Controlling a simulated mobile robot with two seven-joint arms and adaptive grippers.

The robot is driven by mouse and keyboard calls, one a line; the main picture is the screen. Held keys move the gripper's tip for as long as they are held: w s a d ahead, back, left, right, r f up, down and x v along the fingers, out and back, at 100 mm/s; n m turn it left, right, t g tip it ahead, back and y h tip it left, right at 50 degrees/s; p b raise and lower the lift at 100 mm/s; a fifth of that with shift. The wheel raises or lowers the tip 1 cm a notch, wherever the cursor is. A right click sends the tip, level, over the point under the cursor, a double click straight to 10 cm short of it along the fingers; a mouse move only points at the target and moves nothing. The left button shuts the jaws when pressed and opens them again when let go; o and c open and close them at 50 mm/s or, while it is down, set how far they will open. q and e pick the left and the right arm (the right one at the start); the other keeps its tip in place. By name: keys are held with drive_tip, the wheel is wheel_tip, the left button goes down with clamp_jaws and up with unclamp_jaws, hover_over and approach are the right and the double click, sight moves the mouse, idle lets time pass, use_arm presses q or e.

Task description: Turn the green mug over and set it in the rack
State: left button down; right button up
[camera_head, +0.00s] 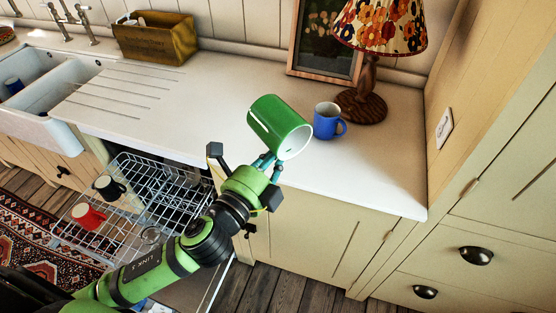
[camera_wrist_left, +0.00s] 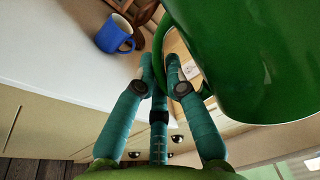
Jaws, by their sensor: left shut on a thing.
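The green mug (camera_head: 278,124) is held above the counter, tilted far over on its side, its pale open mouth facing down and to the right. My left gripper (camera_head: 268,164) is shut on it. In the left wrist view the mug (camera_wrist_left: 240,60) fills the upper right, and its handle (camera_wrist_left: 160,55) runs down between the fingertips (camera_wrist_left: 165,72). The wire rack (camera_head: 150,172) is pulled out of the dishwasher, below and left of the mug. A red mug (camera_head: 87,216) and a black mug (camera_head: 108,187) sit in the rack. My arm hides part of the rack.
A blue mug (camera_head: 326,122) stands on the counter just right of the green mug, near a lamp (camera_head: 368,92) and a framed picture (camera_head: 322,45). A wooden box (camera_head: 155,38) stands at the back. The left counter (camera_head: 190,105) is clear. A sink (camera_head: 65,75) lies far left.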

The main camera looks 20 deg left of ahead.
use_arm(q)
drive_tip(key=shift+f+m+t, duration=0.2)
drive_tip(key=shift+m+t, duration=0.1)
drive_tip(key=shift+m, duration=0.4)
drive_tip(key=shift+r+h, duration=0.3)
use_arm(e)
drive_tip(key=shift+f, duration=0.65)
use_arm(q)
drive_tip(key=m+b, duration=0.1)
drive_tip(key=m, duration=0.1)
drive_tip(key=m+t+h+b, duration=0.1)
drive_tip(key=m+b, duration=0.1)
drive_tip(key=f+m+b, duration=0.1)
drive_tip(key=m, duration=0.1)
drive_tip(key=shift+h+b, duration=0.4)
drive_tip(key=shift+r+m+t+b, duration=0.15)
drive_tip(key=shift+m+t+b, duration=0.25)
drive_tip(key=shift+m, duration=0.4)
drive_tip(key=shift+w+r+m+h, duration=0.1)
drive_tip(key=shift+r+m+h, duration=0.05)
drive_tip(key=shift+m+h, duration=0.2)
drive_tip(key=shift+r, duration=0.2)
use_arm(e)
wheel_tip(320, 180, down, 5)
